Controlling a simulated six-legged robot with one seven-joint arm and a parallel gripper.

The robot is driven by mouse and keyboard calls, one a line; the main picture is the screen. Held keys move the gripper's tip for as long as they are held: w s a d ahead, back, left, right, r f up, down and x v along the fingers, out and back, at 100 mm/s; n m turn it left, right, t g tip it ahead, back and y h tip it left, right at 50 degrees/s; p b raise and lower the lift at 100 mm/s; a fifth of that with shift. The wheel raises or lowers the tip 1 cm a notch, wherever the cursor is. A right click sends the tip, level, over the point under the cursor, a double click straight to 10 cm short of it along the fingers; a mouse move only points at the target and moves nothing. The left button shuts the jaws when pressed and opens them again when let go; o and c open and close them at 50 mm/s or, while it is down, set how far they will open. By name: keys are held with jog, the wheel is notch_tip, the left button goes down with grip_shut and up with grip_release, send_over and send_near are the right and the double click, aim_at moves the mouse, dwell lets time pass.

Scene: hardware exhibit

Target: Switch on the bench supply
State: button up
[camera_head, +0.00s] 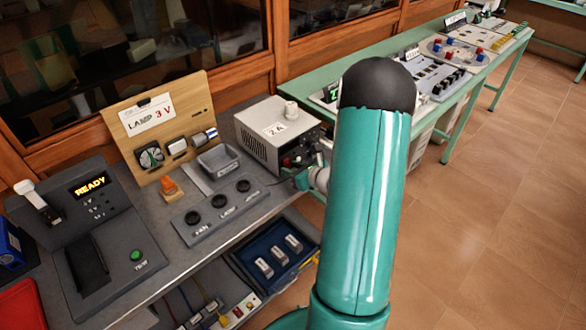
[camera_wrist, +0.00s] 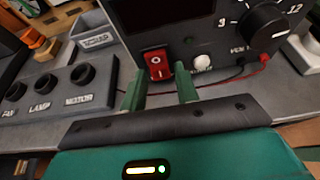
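The bench supply (camera_head: 272,137) is a grey box with a dark front and a "2 A" label, standing on the grey bench. In the wrist view its dark front panel (camera_wrist: 215,40) fills the top. A red rocker switch (camera_wrist: 157,63) marked O and I sits low on the panel. I cannot tell which side is pressed. My gripper (camera_wrist: 160,90) is open and empty, its two green fingers apart just below the switch, the left one nearer to it. Contact is not clear. In the head view my arm hides most of the gripper.
A white button (camera_wrist: 202,63), a black knob (camera_wrist: 265,22) and red and black leads lie right of the switch. A panel with FAN, LAMP and MOTOR sockets (camera_wrist: 42,97) and a scrap tray (camera_wrist: 92,32) stand left. A READY tester (camera_head: 85,195) is further left.

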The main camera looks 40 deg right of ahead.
grip_shut()
jog(key=shift+f+t, duration=0.4)
jog(key=shift+t, duration=0.6)
jog(key=shift+f+t, duration=0.1)
jog(key=shift+t, duration=0.7)
jog(key=shift+o, duration=1.9)
grip_release()
jog(key=s, duration=1.3)
jog(key=shift+s+d+r, duration=0.3)
jog(key=shift+s+r, duration=0.1)
jog(key=shift+r, duration=0.05)
